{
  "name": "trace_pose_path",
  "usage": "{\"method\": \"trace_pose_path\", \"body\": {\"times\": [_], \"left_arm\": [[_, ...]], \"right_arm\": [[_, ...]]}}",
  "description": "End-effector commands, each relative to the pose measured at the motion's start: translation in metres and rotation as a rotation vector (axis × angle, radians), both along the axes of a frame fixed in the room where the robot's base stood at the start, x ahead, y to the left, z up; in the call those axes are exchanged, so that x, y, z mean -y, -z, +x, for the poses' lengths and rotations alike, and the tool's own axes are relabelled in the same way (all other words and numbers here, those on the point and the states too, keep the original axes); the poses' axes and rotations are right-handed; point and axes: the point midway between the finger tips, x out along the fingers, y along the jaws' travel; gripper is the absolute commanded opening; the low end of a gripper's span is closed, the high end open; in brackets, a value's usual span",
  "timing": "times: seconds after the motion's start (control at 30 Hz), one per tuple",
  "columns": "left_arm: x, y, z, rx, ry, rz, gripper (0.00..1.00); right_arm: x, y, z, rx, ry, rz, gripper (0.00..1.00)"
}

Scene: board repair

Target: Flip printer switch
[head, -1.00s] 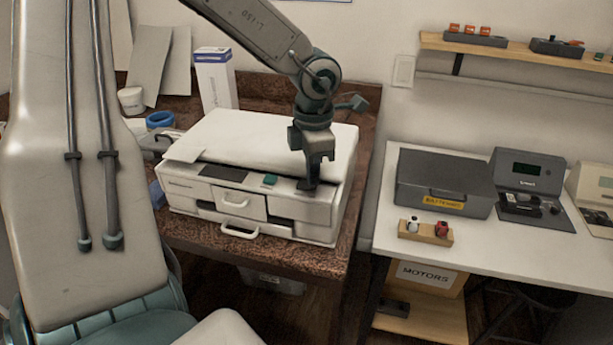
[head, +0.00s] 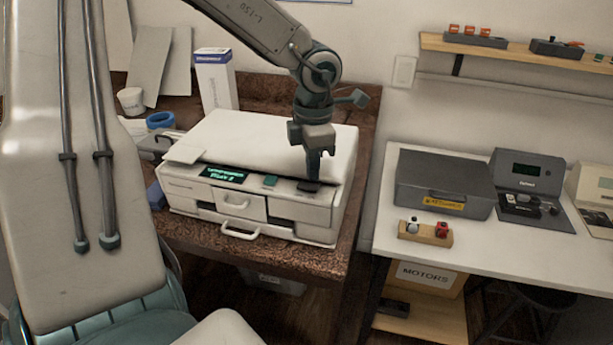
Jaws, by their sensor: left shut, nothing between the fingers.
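The white printer (head: 180,193) stands on the brown table. Its small display (head: 223,174) on the front panel is lit with green text. A dark switch (head: 309,187) sits at the right end of the panel, and a small green button (head: 270,181) lies left of it. My left gripper (head: 314,178) points down at the switch, fingers shut and empty. Its tips are at or just behind the switch; I cannot tell whether they touch it. My right gripper is not in view.
A tall white box (head: 216,80) and a blue tape roll (head: 160,120) stand behind and left of the printer. To the right, a white table (head: 385,235) holds a grey battery case (head: 440,178) and a wooden block (head: 412,234) with small parts.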

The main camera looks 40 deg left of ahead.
Motion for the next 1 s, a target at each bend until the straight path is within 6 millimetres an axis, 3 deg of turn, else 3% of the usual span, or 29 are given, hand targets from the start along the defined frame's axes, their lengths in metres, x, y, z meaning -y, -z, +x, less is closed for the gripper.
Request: {"method": "trace_pose_path", "body": {"times": [0.53,1.0], "left_arm": [[0.000,-0.047,0.001,0.002,0.000,0.000,0.00],[0.000,-0.049,0.000,0.001,0.000,0.000,0.00]], "right_arm": [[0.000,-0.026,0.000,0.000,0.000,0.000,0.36],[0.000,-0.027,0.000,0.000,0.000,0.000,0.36]]}}
